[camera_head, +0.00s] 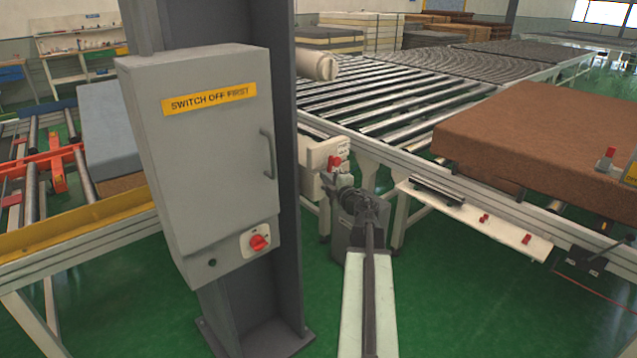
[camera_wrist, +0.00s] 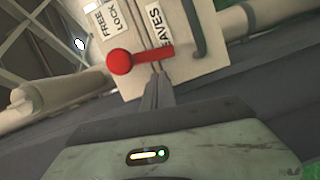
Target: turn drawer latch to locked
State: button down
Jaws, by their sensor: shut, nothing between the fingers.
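The red drawer latch (camera_wrist: 135,60) is in the wrist view, with a round end at left and a bar reaching right across the seam of a pale drawer front (camera_wrist: 185,65). Labels reading FREE (camera_wrist: 88,24) and LOCK (camera_wrist: 118,17) sit above its round end. In the head view the latch (camera_head: 336,162) is small, on the pale drawer unit (camera_head: 317,158). My gripper (camera_wrist: 157,76) is shut and empty, its tips just below the bar in the wrist view. I cannot tell if they touch it. In the head view my gripper (camera_head: 345,182) is partly hidden by my wrist.
A grey post and cabinet (camera_head: 200,150) with a red switch (camera_head: 259,242) stand close at left. A roller conveyor (camera_head: 400,85) lies behind, with a brown mattress (camera_head: 540,135) at right. A dark handle (camera_wrist: 195,28) is right of the latch. Green floor is open at lower right.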

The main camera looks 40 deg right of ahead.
jog(key=shift+s+d, duration=0.2)
jog(key=shift+d, duration=0.45)
jog(key=shift+w, duration=0.2)
jog(key=shift+d+f+b, duration=0.35)
jog(key=shift+d+b, duration=0.05)
jog(key=shift+d, duration=0.4)
jog(key=shift+s+r, duration=0.1)
jog(key=shift+r, duration=0.05)
